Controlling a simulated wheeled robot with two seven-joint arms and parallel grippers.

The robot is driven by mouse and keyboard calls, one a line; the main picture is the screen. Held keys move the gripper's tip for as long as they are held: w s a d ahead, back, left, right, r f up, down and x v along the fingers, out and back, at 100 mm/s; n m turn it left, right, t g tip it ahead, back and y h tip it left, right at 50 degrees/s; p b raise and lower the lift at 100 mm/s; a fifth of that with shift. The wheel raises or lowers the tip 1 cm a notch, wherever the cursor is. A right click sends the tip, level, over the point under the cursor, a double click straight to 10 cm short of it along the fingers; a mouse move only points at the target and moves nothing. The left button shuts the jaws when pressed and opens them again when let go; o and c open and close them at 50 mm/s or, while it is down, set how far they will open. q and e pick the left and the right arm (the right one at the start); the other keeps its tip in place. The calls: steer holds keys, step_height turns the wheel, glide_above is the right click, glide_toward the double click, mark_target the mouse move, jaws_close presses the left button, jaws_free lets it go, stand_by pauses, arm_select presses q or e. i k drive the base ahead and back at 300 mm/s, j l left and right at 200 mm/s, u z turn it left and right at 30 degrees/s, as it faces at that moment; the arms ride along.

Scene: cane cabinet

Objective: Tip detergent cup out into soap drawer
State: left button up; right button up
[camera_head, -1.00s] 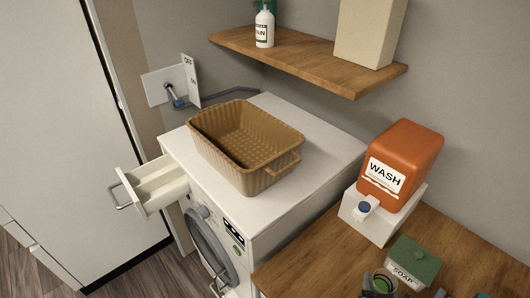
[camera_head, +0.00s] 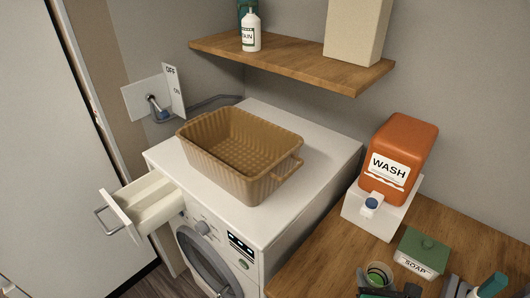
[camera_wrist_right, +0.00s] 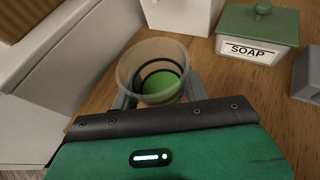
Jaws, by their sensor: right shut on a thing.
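The detergent cup (camera_head: 379,274) is a clear cup with green content, at the bottom right of the head view, over the wooden counter. It also shows in the right wrist view (camera_wrist_right: 155,62), seen from above, with green (camera_wrist_right: 160,84) at its bottom. The soap drawer (camera_head: 144,205) is pulled out of the washing machine's front at the left, with pale compartments and a metal handle. It is well apart from the cup. My left gripper is not in view.
A brown basket (camera_head: 239,155) stands on the washing machine (camera_head: 310,205). An orange WASH dispenser (camera_head: 398,160) on a white stand and a green SOAP box (camera_head: 421,254) stand on the counter (camera_head: 462,235). A wooden shelf (camera_head: 290,65) hangs above. A grey and teal item is at bottom right.

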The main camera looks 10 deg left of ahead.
mark_target(142, 206)
steer(key=j, duration=3.1)
